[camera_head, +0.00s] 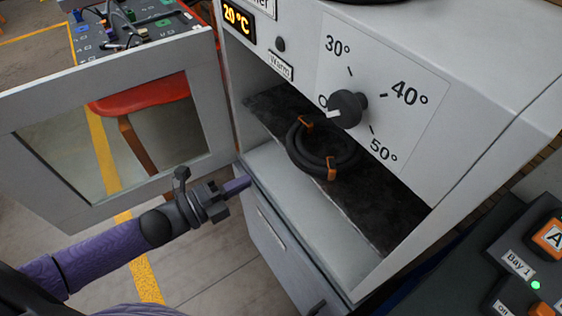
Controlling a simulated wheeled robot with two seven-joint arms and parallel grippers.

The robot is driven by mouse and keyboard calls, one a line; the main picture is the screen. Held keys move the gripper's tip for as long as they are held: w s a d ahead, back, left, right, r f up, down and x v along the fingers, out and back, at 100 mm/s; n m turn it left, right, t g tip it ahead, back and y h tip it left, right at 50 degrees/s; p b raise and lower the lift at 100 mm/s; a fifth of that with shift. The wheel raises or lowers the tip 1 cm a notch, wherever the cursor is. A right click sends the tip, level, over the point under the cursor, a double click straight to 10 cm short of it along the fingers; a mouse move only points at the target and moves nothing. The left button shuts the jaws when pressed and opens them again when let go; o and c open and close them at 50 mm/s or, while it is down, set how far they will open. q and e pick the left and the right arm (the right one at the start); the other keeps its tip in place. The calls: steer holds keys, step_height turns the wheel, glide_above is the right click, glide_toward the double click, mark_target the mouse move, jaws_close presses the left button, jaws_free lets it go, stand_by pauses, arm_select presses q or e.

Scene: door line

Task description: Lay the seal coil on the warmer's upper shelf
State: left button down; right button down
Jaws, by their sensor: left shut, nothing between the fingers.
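The seal coil is a black ring (293,154) with orange clips. It appears to lie on the dark upper shelf (385,222) inside the warmer (455,150), just under the dial panel. My left gripper (243,184) is shut and empty. It is outside the opening, near its left edge, below and left of the coil and apart from it. The warmer's door (60,195) stands open to the left. My right gripper is not in view.
A pale lower surface (280,178) below the dark shelf looks bare. The dial (347,109) points near 0, and the display (238,19) reads 20 °C. A red stool (145,97) shows through the door window. A dark control box (505,265) stands at lower right.

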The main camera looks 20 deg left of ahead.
mark_target(301, 153)
arm_select(q)
steer(key=b+x, duration=0.1)
steer(key=x, duration=0.8)
steer(key=shift+w+d, duration=0.1)
steer(key=b+x, duration=0.2)
steer(key=x, duration=0.3)
steer(key=shift+w+d+f, duration=0.15)
steer(key=shift+f, duration=0.05)
steer(key=shift+w+d+r, duration=0.1)
steer(key=shift+w, duration=0.05)
